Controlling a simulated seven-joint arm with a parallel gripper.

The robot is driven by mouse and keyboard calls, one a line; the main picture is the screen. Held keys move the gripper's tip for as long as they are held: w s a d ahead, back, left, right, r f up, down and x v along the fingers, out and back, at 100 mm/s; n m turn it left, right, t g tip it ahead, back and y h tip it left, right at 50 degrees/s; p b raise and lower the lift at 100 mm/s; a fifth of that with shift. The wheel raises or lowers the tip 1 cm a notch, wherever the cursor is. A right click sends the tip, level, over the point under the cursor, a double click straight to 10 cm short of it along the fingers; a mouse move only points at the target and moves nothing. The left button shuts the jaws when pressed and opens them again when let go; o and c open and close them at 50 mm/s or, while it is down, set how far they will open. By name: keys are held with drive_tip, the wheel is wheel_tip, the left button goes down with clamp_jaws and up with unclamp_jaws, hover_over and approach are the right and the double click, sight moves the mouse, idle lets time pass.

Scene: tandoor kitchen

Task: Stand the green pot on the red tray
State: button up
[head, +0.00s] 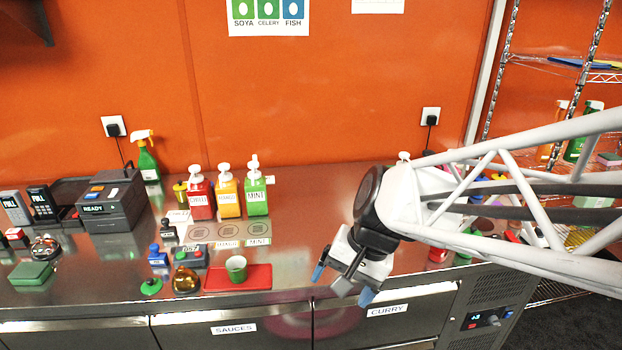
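The green pot (236,270) is a small cup-like vessel with a pale inside. It looks upright, mouth up, and rests on the red tray (258,278), a flat red rectangle near the counter's front edge. My gripper (342,284) is to the right of the tray, clear of the pot. Its two blue-tipped fingers are spread apart with nothing seen between them. My arm reaches in from the right and hides part of the counter there.
A brass bell-like object (186,281) and a green-based stamp (151,286) stand left of the tray. Behind it are red, yellow and green pump bottles (256,196). A dark printer (108,204) stands further left.

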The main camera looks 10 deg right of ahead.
drive_tip(key=s+d+r+n+t+h, duration=0.2)
drive_tip(key=s+d+r+n+h, duration=0.2)
drive_tip(key=s+d+n, duration=0.1)
drive_tip(key=shift+s+d, duration=0.8)
drive_tip(key=shift+d, duration=0.05)
drive_tip(key=shift+c, duration=0.5)
idle(0.9)
